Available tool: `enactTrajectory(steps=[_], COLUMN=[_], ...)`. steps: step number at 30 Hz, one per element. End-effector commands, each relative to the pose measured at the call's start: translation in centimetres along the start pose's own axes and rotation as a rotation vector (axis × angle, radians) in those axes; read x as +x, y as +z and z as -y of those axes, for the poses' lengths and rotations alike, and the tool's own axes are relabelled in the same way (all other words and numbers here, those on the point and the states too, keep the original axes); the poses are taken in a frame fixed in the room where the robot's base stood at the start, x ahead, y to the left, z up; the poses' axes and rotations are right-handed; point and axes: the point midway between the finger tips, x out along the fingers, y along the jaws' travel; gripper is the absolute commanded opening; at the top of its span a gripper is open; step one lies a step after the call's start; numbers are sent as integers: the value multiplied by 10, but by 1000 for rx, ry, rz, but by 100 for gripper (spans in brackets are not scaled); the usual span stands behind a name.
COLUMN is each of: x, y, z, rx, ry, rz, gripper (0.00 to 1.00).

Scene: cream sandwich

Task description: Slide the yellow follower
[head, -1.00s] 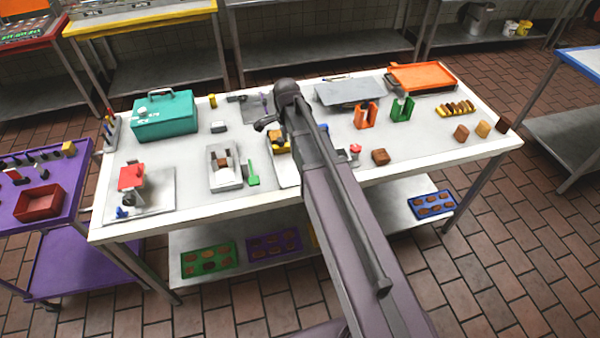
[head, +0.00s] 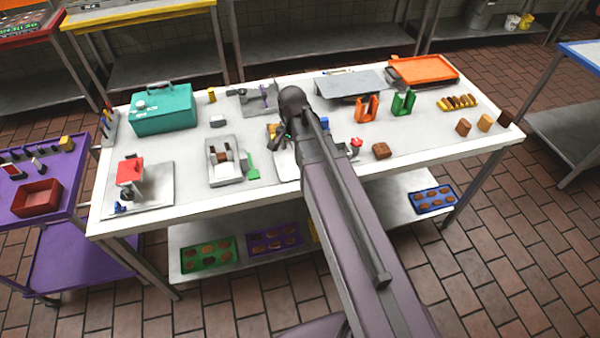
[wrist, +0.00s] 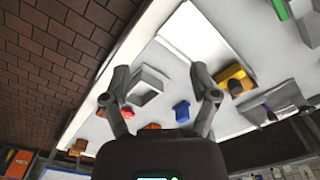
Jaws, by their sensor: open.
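A yellow block, likely the yellow follower (wrist: 230,76), lies just outside my right finger in the wrist view. A dark part sits against it. In the head view a bit of yellow (head: 271,130) shows left of my gripper (head: 284,136); my arm hides most of that station. In the wrist view my gripper (wrist: 160,74) is open, with nothing held between its fingers. A grey raised frame (wrist: 148,86) shows between the fingers, and a blue block (wrist: 182,111) is near the right finger. I cannot tell whether a finger touches the yellow block.
A grey fixture (head: 260,98) stands behind my gripper. An orange holder (head: 367,108), a green holder (head: 403,103) and a brown block (head: 381,150) are to the right.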

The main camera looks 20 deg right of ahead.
Motion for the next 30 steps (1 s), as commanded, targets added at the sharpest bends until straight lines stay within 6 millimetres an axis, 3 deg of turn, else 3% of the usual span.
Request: enactTrajectory(steps=[30], x=[26], y=[50], z=[-55], rx=[-630], ry=[1], rz=[0], gripper=[76])
